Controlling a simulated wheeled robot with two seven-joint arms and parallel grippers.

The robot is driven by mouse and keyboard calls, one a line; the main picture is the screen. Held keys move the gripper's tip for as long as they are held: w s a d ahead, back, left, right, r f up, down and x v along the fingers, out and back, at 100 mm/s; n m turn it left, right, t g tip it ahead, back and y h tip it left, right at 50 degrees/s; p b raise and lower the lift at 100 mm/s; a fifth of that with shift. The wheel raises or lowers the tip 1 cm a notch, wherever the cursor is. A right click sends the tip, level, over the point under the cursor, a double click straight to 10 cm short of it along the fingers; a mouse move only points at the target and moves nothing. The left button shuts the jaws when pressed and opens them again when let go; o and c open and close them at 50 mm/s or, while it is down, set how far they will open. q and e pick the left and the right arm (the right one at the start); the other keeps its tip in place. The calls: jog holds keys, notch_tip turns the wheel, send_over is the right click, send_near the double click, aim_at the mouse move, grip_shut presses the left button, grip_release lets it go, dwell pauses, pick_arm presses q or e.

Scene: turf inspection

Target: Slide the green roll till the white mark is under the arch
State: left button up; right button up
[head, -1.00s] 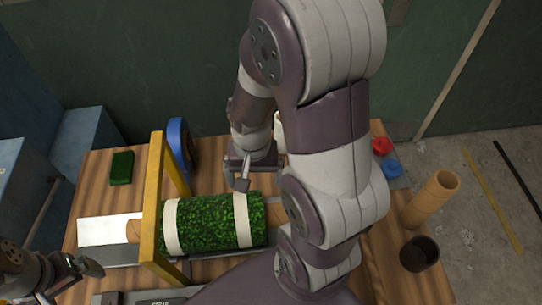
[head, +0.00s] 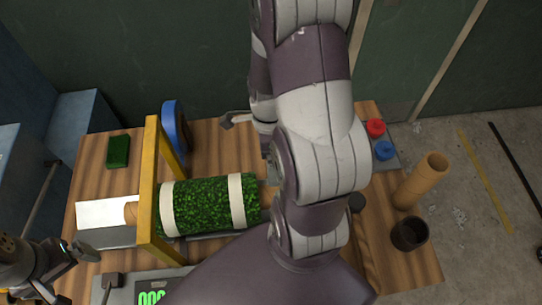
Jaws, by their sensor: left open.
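The green roll (head: 208,204) lies lengthwise on the table, with two white bands around it. The left white band (head: 167,208) is just right of the yellow arch (head: 148,195); the right white band (head: 237,202) is near the roll's right end. A tan core end (head: 131,213) shows left of the arch. My left gripper (head: 85,252) is open and empty at the lower left, in front of the white sheet and apart from the roll. My right gripper is mostly hidden behind its own arm; one finger part (head: 228,121) shows behind the roll, apart from it.
A blue ring (head: 172,128) stands behind the arch, and a small green block (head: 118,151) lies at the back left. A white sheet (head: 100,212) lies left of the arch. Red (head: 376,127) and blue (head: 384,150) knobs, a tan tube (head: 420,181) and a dark cup (head: 410,234) are at right.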

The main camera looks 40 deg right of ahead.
aim_at(273, 189)
jog(key=b+x, duration=0.1)
jog(key=x, duration=1.1)
jog(key=shift+f, duration=0.35)
grip_shut()
